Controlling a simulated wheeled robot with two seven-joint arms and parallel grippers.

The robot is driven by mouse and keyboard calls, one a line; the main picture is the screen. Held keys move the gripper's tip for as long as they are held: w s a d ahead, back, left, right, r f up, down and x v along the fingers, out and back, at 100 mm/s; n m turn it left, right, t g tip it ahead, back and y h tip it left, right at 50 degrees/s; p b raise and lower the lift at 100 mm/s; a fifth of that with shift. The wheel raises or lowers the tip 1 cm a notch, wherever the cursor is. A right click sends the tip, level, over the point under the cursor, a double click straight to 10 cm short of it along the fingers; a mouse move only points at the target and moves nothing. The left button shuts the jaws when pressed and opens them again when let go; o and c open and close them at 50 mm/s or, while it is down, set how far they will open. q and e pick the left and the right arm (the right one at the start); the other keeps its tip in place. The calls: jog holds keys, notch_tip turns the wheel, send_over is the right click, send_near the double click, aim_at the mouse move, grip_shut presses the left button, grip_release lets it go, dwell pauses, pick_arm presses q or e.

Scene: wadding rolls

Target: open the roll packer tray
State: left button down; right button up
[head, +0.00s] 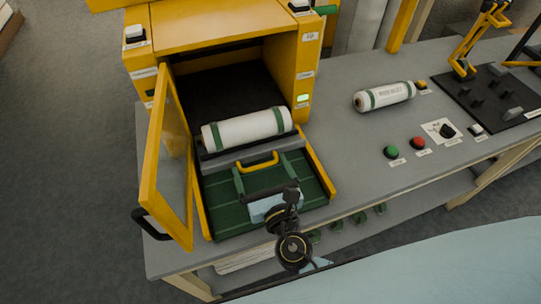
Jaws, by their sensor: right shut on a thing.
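The yellow roll packer (225,38) stands at the left of the bench, with its hinged door (172,160) swung open to the left. Its green tray (222,217) extends out of the front opening between yellow side rails. A yellow handle (259,161) shows on the tray's far part. A white roll with green bands (247,130) lies across the back of the tray at the opening. My right gripper (272,190) is over the front half of the tray, shut on what looks like a tray handle; the contact is mostly hidden. My left gripper is not in view.
The door's black handle (153,225) juts out at the left. Another white roll (384,96) lies on the grey bench (350,150). Green (391,151) and red (417,143) buttons and a black knob (447,131) are at the right. A dark board (490,97) with small parts is farther right.

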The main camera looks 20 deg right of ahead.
jog(key=shift+s, duration=0.5)
jog(key=o, duration=1.1)
jog(key=s, duration=0.4)
jog(key=s+b, duration=0.1)
jog(key=s, duration=0.4)
jog(key=s+b, duration=0.1)
jog(key=s, duration=0.3)
jog(key=shift+s+d, duration=0.2)
jog(key=shift+d, duration=0.15)
